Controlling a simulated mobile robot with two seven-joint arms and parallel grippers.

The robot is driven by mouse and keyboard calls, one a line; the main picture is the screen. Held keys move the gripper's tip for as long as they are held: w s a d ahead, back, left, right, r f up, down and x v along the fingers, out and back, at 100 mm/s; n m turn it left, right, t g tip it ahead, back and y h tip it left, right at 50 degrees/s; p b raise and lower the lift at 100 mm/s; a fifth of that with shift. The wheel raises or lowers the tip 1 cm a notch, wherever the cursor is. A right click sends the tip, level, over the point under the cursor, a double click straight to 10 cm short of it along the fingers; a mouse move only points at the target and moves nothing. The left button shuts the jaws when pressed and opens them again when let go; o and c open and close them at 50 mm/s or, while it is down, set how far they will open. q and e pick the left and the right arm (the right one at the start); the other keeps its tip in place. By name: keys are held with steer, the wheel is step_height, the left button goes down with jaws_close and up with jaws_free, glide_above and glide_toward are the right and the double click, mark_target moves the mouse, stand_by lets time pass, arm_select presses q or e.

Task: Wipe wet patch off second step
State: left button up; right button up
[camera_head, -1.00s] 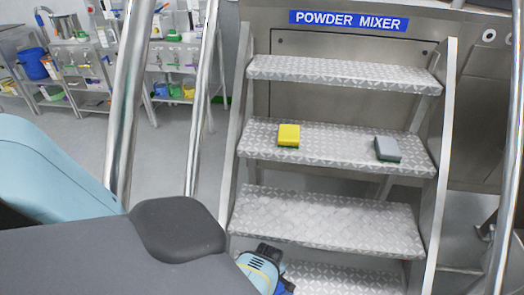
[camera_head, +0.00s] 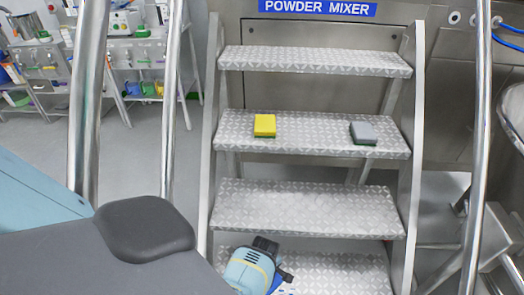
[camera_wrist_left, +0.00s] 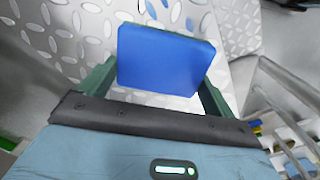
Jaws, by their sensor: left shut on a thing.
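My left gripper (camera_head: 280,283) is low in the head view, in front of the bottom tread. It is shut on a blue sponge-like block (camera_wrist_left: 165,60), which shows between the dark green fingers in the left wrist view. Only a sliver of the blue shows in the head view. The tread second from the bottom (camera_head: 245,212) has a pale, hazy area (camera_head: 305,205) on its diamond plate; I cannot tell for certain that it is wet. The block hangs over or against diamond plate; contact cannot be told. My right gripper is not in view.
A yellow sponge (camera_head: 265,125) and a grey sponge (camera_head: 363,132) lie on the tread above. The top tread (camera_head: 315,62) is bare. Steel handrails (camera_head: 172,100) (camera_head: 478,150) flank the stairs. Shelving (camera_head: 140,60) stands at the back left.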

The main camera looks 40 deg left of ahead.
mark_target(274, 279)
arm_select(q)
steer(key=shift+w+d+r+b, duration=0.1)
steer(key=shift+w+d+b, duration=0.3)
steer(key=shift+w+d, duration=0.8)
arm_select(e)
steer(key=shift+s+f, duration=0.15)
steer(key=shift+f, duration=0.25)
arm_select(q)
steer(key=shift+s+d, duration=0.1)
steer(key=shift+d, duration=0.05)
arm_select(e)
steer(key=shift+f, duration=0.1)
arm_select(q)
steer(key=shift+w+d+f+b, duration=0.2)
steer(key=shift+w+d+b, duration=0.6)
steer(key=shift+d, duration=0.3)
steer(key=shift+w, duration=0.1)
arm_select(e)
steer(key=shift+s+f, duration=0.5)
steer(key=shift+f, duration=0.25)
arm_select(q)
steer(key=shift+d, duration=0.1)
steer(key=shift+w+d+r+b, duration=0.15)
steer(key=shift+w+d+b, duration=0.5)
steer(key=shift+w+d, duration=0.5)
steer(key=shift+s, duration=0.1)
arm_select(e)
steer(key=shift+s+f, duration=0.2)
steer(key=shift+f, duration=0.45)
